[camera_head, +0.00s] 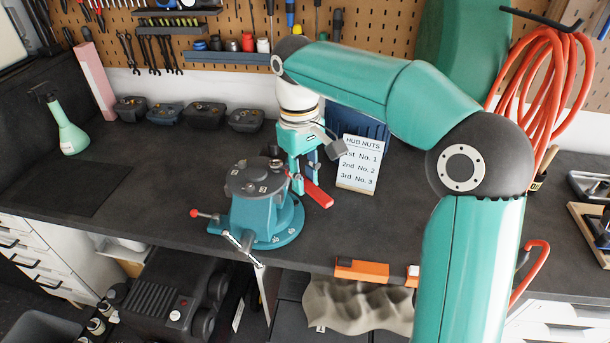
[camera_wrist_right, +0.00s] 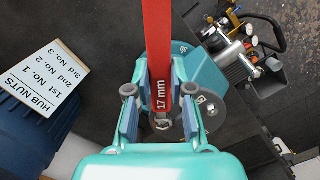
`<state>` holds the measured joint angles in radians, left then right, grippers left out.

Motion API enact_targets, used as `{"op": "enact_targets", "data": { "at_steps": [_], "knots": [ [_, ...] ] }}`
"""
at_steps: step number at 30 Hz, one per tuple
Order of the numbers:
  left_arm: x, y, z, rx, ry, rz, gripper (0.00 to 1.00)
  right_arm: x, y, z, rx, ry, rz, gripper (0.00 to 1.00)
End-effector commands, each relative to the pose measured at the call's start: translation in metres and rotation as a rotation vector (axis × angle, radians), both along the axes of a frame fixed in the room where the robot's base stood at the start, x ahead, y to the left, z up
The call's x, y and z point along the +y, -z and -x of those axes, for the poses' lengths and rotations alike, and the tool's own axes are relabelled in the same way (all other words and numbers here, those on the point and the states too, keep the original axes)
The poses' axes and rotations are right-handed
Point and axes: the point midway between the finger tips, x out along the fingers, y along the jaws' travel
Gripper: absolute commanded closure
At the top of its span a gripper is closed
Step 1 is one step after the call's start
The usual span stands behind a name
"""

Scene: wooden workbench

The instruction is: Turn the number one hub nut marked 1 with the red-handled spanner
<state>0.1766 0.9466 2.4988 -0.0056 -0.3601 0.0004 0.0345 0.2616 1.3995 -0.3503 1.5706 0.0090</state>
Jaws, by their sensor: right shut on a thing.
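My right gripper (camera_head: 304,178) is shut on the red-handled spanner (camera_head: 319,194), just right of the grey hub (camera_head: 243,181). In the right wrist view, the fingers (camera_wrist_right: 160,102) clasp the red handle (camera_wrist_right: 157,45), which reads "17 mm". The spanner's silver end (camera_wrist_right: 162,123) lies over the hub plate (camera_wrist_right: 183,122); I cannot tell whether it is around a nut. The hub sits on a teal stand (camera_head: 262,218) and carries nuts and small number tags. I cannot make out which nut is marked 1. My left gripper is not in view.
A card (camera_head: 358,164) listing hub nuts No. 1, 2, 3 in order stands behind, right of the gripper. A red-knobbed lever (camera_head: 195,213) sticks out left of the stand. The bench's left part is largely clear.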

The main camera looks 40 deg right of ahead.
Motion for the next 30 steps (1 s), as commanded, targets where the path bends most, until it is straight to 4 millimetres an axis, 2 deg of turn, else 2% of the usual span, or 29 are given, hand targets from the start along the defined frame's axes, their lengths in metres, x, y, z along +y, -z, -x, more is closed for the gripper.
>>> {"op": "enact_targets", "data": {
  "at_steps": [14, 24, 30],
  "knots": [
    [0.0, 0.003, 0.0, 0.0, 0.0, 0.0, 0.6, 0.001, 0.005, 0.0, 0.0, 0.004, 0.0, 1.0],
    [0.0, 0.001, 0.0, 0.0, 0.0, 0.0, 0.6, 0.017, 0.006, -0.002, -0.001, 0.17, -0.001, 1.0],
    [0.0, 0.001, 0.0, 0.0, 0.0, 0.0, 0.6, 0.02, 0.007, -0.003, -0.001, 0.201, -0.001, 1.0]
  ]
}}
